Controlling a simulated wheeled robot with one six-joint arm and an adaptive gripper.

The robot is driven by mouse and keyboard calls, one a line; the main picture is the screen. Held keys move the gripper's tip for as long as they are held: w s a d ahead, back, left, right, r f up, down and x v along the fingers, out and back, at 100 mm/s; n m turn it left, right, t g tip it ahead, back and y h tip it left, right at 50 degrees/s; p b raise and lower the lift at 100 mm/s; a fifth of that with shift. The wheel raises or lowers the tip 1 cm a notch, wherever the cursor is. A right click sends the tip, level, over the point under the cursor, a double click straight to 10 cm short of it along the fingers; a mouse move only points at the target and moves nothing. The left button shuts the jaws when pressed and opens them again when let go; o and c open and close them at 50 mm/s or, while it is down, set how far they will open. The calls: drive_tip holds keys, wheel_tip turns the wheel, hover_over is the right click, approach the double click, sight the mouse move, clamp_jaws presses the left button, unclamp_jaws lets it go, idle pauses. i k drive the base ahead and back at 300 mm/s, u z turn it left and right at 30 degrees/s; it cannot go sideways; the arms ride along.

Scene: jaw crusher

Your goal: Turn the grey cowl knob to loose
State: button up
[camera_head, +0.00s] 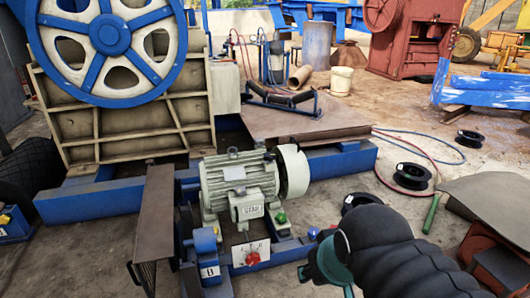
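A grey-green motor (238,185) sits on a blue frame, with a pale grey round cowl (292,172) on its right end. A small green knob (281,218) shows below the cowl. A white plate with a red knob (252,258) stands in front of the motor; its markings are too small to read. I cannot make out a separate grey knob or its setting. My gripper (325,268), black with teal parts, is in the lower right, to the right of the plate and apart from the motor. My arm hides much of it, so its opening is unclear.
A blue block marked B (208,252) stands left of the plate. A brown upright guard sheet (155,225) is farther left. A large blue-spoked flywheel (110,35) is behind. Black spools (412,176) and red and blue hoses lie on the ground at right.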

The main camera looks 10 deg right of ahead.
sight(259, 141)
drive_tip(key=z, duration=1)
drive_tip(key=i, duration=1.9)
drive_tip(key=u, duration=0.75)
